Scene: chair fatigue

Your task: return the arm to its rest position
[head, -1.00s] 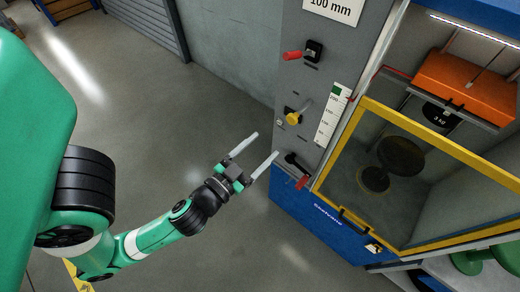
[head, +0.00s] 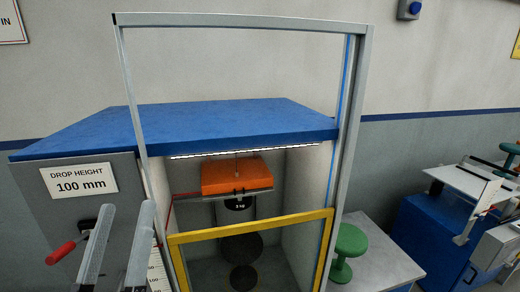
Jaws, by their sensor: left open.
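My left gripper (head: 126,207) shows at the lower left of the head view. Its two grey fingers point upward, apart, with nothing between them. They appear in front of the grey side panel (head: 50,195) of the test machine, to the right of a red-handled lever (head: 62,252). I cannot tell how far they are from the panel, and no contact is visible. The rest of my left arm is below the picture edge. My right gripper is not in view.
The machine has a blue top (head: 215,125), an orange weight block (head: 237,176) and a yellow-framed guard (head: 250,228) under a tall grey frame (head: 240,22). A green stool (head: 349,240) stands on a bench to the right. A blue cabinet (head: 425,235) stands farther right.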

